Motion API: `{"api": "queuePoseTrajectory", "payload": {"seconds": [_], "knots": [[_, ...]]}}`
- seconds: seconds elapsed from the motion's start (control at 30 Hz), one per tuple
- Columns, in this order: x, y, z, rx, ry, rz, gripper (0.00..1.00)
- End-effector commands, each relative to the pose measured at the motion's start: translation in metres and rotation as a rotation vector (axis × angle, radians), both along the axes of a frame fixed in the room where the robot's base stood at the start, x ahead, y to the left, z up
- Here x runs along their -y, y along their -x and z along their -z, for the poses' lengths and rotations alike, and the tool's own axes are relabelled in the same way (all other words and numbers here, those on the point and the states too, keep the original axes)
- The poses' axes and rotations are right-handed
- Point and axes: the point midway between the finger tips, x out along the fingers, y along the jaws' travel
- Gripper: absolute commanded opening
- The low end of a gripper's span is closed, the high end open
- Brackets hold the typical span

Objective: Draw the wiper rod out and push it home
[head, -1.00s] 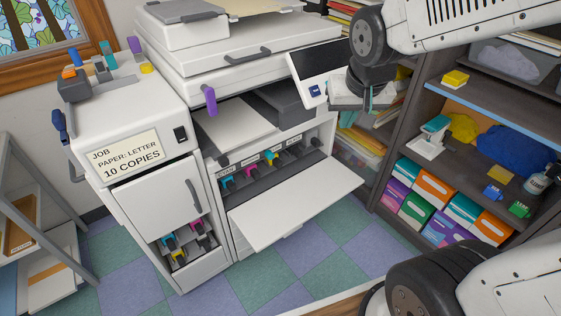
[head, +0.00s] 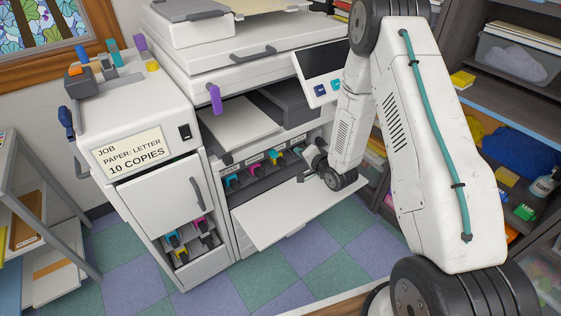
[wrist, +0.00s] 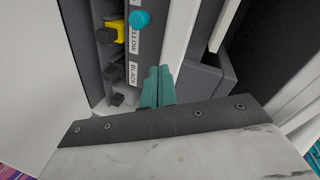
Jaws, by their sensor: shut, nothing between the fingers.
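The open toner bay in the copier (head: 262,170) has several cartridges with dark handles. A round teal knob (wrist: 139,20) sticks out beside the yellow cartridge (wrist: 115,29) and the YELLOW label in the wrist view. It may be the wiper rod's end; I cannot tell, and no drawn-out rod shows. My gripper (wrist: 158,72) is shut with teal fingers together and nothing between them. It is at the bay's right end near the BLACK label, apart from the knob in the picture. In the head view, my wrist hides part of the bay's right end.
The white front door (head: 290,212) is folded down below the bay. A purple handle (head: 215,98) hangs above. The finisher cabinet (head: 155,180) stands left, shelves (head: 515,165) stand right, and a grey rack (head: 40,220) is at far left. Tiled floor in front is clear.

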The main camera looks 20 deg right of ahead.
Motion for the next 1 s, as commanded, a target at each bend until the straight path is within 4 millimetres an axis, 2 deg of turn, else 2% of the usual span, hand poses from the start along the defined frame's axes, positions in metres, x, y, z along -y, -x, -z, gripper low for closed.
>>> {"api": "queuePoseTrajectory", "payload": {"seconds": [0.03, 0.2, 0.4, 0.5, 0.67, 1.0], "knots": [[-0.002, 0.009, 0.024, 0.016, -0.073, 0.004, 0.00], [-0.008, 0.038, 0.064, 0.099, -0.296, 0.011, 0.00], [-0.010, 0.061, 0.084, 0.154, -0.444, 0.016, 0.00], [-0.011, 0.062, 0.086, 0.165, -0.468, 0.015, 0.00], [-0.017, 0.045, 0.086, 0.169, -0.471, 0.012, 0.00], [-0.040, -0.023, 0.086, 0.169, -0.469, 0.011, 0.00]]}}
